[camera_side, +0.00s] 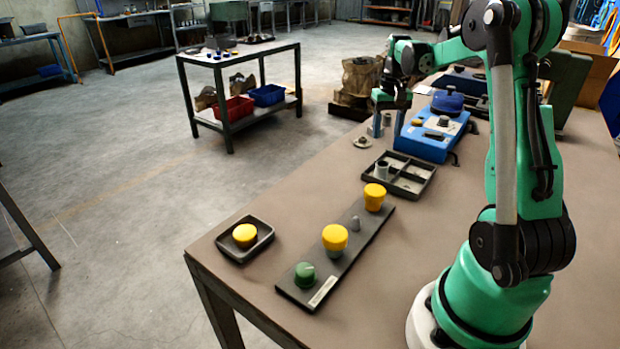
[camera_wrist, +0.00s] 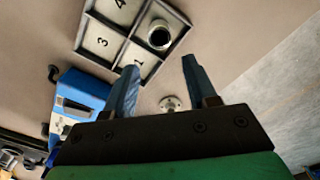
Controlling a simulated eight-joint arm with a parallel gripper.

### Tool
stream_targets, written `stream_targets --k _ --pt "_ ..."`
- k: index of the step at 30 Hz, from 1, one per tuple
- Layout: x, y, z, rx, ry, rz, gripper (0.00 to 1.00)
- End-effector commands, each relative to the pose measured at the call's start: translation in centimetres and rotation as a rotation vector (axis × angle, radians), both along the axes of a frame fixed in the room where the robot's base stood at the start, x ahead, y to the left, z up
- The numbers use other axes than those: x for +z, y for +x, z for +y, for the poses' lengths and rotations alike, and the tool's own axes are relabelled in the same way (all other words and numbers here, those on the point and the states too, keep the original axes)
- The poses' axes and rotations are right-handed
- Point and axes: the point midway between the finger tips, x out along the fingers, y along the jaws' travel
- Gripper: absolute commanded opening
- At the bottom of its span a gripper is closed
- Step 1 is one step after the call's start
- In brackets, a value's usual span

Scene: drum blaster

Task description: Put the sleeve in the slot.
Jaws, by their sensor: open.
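A grey hollow sleeve (camera_side: 382,169) stands upright in one compartment of the dark divided tray (camera_side: 388,186). In the wrist view the sleeve (camera_wrist: 159,36) shows its dark round opening, and the tray (camera_wrist: 112,67) has compartments marked 1, 3 and 4. The mark under the sleeve's compartment is hidden. My gripper (camera_side: 379,129) is open and empty, above the table behind the tray in the side view. In the wrist view its two fingers (camera_wrist: 161,64) are spread apart, with the sleeve beyond their tips.
A small round flanged piece (camera_side: 362,142) lies near my gripper. A blue machine box (camera_side: 425,143) stands to its right. A dark board (camera_side: 345,258) with yellow and green knobs and a small tray (camera_side: 264,246) with a yellow knob are at the front. Bare table separates them.

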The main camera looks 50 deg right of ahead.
Motion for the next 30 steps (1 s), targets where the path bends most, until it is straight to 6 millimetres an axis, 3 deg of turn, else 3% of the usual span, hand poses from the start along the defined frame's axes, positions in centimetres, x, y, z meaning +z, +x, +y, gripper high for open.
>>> stream_targets --k 7,10,14,16,21,25,30 --pt "2.5 0.2 0.3 0.009 -0.004 -0.004 0.51" --pt "3.4 1.0 2.3 0.057 -0.029 -0.028 0.51" --pt "4.9 2.7 7.8 0.192 -0.094 -0.105 0.51" --pt "5.5 3.2 11.7 0.284 -0.134 -0.167 0.51" --pt "5.6 2.5 20.4 0.502 -0.207 -0.338 0.51" --pt "4.6 1.1 25.1 0.637 -0.232 -0.459 0.51" --pt "3.5 -0.3 28.4 0.736 -0.242 -0.561 0.51"
